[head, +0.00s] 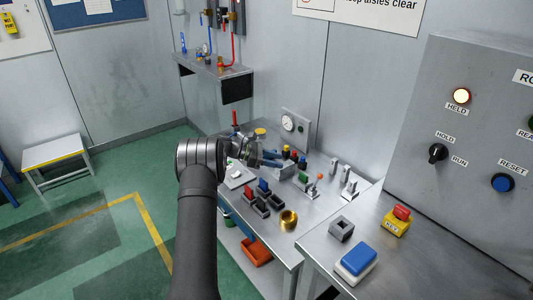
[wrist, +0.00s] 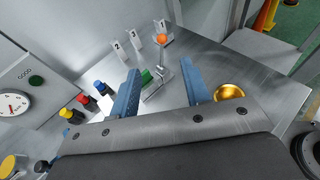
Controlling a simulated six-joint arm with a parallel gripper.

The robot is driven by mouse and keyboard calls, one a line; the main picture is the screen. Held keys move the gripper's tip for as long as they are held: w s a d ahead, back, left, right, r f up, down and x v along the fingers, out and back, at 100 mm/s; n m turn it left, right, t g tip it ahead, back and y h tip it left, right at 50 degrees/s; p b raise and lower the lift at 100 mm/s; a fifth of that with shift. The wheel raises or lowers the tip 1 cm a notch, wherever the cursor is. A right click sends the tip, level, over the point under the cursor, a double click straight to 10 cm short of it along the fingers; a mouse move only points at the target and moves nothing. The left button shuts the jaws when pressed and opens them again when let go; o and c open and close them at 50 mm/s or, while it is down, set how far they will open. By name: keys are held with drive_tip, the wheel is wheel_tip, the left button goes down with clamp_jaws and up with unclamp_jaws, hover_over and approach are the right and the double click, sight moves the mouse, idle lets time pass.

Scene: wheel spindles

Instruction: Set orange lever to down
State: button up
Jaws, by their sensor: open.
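The orange lever's ball knob (head: 319,176) is small in the head view, above the steel bench. In the wrist view the orange knob (wrist: 163,38) sits at the end of a thin grey stem above a small metal base; I cannot tell exactly how the lever is set. My gripper (wrist: 158,72) has two blue fingers spread apart, with nothing held between them. The lever's stem and base show between the fingers in the wrist view, and the knob shows past the fingertips. In the head view my gripper (head: 272,158) is left of the lever, apart from it.
A green block (wrist: 145,77) is close beside the lever's base. Numbered upright stands (wrist: 138,42) are behind it. Coloured knobs (wrist: 91,94) and a gauge box (head: 295,127) stand on the other side.

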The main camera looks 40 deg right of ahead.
drive_tip(key=shift+w+a+r+m+t+y, duration=0.1)
drive_tip(key=shift+w+a+r+t+y, duration=0.1)
drive_tip(key=shift+w+r+y, duration=0.3)
drive_tip(key=shift+w+a+r+m+t+y, duration=0.15)
drive_tip(key=shift+w+a+y, duration=0.1)
drive_tip(key=shift+w, duration=0.5)
drive_tip(key=shift+w+a+r+m+t+y, duration=0.15)
drive_tip(key=shift+w+r+y, duration=0.2)
drive_tip(key=shift+w, duration=0.25)
drive_tip(key=shift+c, duration=0.4)
